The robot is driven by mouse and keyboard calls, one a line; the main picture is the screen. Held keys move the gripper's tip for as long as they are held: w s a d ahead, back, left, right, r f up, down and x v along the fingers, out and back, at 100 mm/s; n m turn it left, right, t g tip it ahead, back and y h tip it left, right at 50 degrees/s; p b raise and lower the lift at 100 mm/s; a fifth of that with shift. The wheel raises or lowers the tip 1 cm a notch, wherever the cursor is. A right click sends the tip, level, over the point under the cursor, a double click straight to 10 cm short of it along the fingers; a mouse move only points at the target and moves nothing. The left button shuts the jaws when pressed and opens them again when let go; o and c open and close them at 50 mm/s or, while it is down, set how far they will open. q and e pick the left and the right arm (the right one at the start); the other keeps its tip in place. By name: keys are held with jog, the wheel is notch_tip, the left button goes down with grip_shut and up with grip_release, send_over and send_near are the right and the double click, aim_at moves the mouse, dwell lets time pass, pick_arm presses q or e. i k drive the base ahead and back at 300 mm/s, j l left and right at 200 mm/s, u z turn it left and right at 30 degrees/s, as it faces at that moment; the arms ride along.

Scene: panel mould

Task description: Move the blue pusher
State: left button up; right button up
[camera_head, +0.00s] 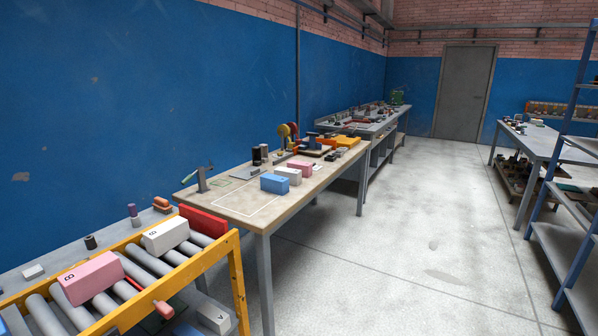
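I cannot make out for certain which thing is the blue pusher. A blue block (274,184) lies on the near worktable (215,203), in front of a white block (288,175) and a pink block (300,167). A small blue part (312,137) shows farther back on the same table, among other small items, too small to make out well. Neither of my grippers is in view.
A yellow-framed roller conveyor (236,262) at the lower left carries a pink block (91,277) and a white block (165,235). A blue shelf rack (577,130) stands at the right. The grey floor (430,230) between is clear.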

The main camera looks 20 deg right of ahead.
aim_at(312, 144)
jog(key=i+l+z, duration=0.6)
jog(key=i, duration=0.15)
jog(key=i+l+z, duration=0.15)
jog(key=i+z, duration=0.4)
jog(key=i, duration=0.25)
jog(key=i+z, duration=0.35)
jog(key=i, duration=1.45)
jog(key=i+u, duration=0.35)
jog(key=i+l+u, duration=0.1)
jog(key=i+u, duration=0.3)
jog(key=i+l+u, duration=0.35)
jog(key=i+j, duration=0.05)
jog(key=j, duration=0.05)
